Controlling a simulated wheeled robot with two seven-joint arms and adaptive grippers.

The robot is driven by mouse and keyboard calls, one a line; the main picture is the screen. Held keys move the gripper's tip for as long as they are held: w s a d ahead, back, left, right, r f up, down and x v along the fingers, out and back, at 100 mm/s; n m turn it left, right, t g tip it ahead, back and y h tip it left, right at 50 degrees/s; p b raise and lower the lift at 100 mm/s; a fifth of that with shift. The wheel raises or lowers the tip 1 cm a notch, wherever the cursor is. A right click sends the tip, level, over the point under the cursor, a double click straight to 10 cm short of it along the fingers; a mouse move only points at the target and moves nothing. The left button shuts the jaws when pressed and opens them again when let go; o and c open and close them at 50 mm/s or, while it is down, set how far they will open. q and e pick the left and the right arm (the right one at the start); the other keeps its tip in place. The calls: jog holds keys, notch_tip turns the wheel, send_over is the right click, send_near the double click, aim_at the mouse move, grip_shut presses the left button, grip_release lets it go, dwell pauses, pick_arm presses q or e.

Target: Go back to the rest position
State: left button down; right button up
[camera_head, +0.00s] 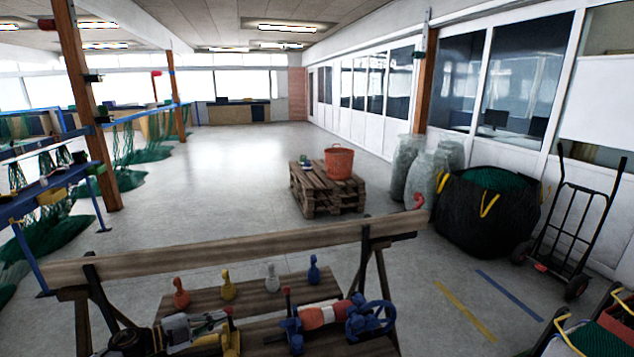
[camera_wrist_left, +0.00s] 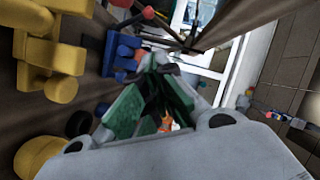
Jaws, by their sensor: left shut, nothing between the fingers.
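My left gripper (camera_head: 212,322) is over the wooden workbench (camera_head: 240,256) at the lower left of the head view. In the left wrist view, its green-padded fingers (camera_wrist_left: 157,80) come together with nothing held. A yellow tool (camera_head: 231,341) is close beside it; whether they touch is unclear. In the wrist view, yellow parts (camera_wrist_left: 50,55) are at the left and a blue part (camera_wrist_left: 122,50) is near the fingers. My right gripper does not show.
Red (camera_head: 181,294), yellow (camera_head: 228,286), white (camera_head: 272,279) and blue (camera_head: 314,269) pin-shaped things stand on the bench. Beyond are a pallet stack (camera_head: 322,195), a black bag (camera_head: 482,220) and open floor.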

pick_arm(q)
jog(key=d+n+t+y, duration=0.55)
jog(key=n+y, duration=0.25)
jog(key=n, duration=0.3)
jog(key=s+f+n+g+y, duration=0.1)
jog(key=s+f+n+g, duration=0.2)
jog(key=s, duration=0.7)
jog(key=s+d+f+n+g+y, duration=0.15)
jog(key=s+n+g, duration=0.3)
jog(key=s, duration=0.65)
jog(key=s+f+n+g+y, duration=0.15)
jog(key=s+g, duration=0.25)
jog(key=s, duration=0.6)
notch_tip(320, 180, down, 33)
jog(key=s+g, duration=0.2)
jog(key=s, duration=0.1)
jog(key=s+a+f, duration=0.2)
jog(key=s+f, duration=0.8)
jog(key=s, duration=0.1)
jog(key=s+a+f, duration=0.2)
jog(key=s+f, duration=0.7)
jog(key=s, duration=0.1)
jog(key=shift+s+f+g+y, duration=0.3)
jog(key=shift+s+f+g, duration=0.05)
jog(key=shift+f+g, duration=0.05)
